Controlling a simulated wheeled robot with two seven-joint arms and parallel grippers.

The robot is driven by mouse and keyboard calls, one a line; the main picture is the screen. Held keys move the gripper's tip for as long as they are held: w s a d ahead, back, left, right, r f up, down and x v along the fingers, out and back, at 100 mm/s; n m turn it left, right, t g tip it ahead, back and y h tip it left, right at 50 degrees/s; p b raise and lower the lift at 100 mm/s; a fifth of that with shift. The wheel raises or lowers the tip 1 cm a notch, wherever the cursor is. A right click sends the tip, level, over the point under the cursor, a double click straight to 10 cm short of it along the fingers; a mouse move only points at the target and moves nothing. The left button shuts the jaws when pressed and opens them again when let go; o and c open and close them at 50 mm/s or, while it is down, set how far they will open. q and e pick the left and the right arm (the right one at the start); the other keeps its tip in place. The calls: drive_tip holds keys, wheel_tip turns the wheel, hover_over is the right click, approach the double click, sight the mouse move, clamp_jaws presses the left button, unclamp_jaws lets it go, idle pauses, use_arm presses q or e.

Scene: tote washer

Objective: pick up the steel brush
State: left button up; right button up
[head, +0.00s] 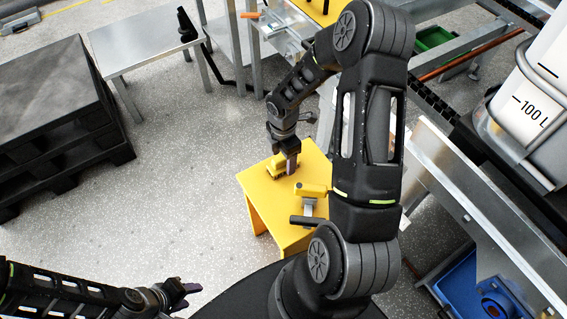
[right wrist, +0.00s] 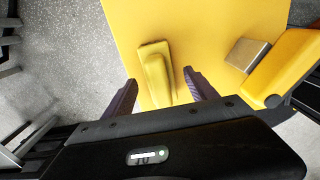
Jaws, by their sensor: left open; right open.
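A yellow block with a raised grip and a dark underside (head: 278,165), which looks like the steel brush, lies near the far left edge of a small yellow table. In the right wrist view the brush (right wrist: 154,70) lies between and just beyond the two purple fingertips. My right gripper (head: 288,163) is open at the brush, pointing down; it also shows in the right wrist view (right wrist: 160,96). I cannot tell whether the fingers touch the brush. Its bristles are mostly hidden. My left gripper (head: 184,292) is open and empty, low at the left, away from the table.
A second yellow tool with a grey metal part (head: 310,190) lies nearer on the yellow table (head: 256,190); it also shows in the right wrist view (right wrist: 285,70). A dark pallet stack (head: 50,100) and a steel table (head: 150,40) stand left. Floor between is clear.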

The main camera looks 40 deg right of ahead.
wheel_tip(320, 180, down, 3)
drive_tip(key=shift+r, duration=0.2)
drive_tip(key=shift+c, duration=0.3)
clamp_jaws()
idle(0.7)
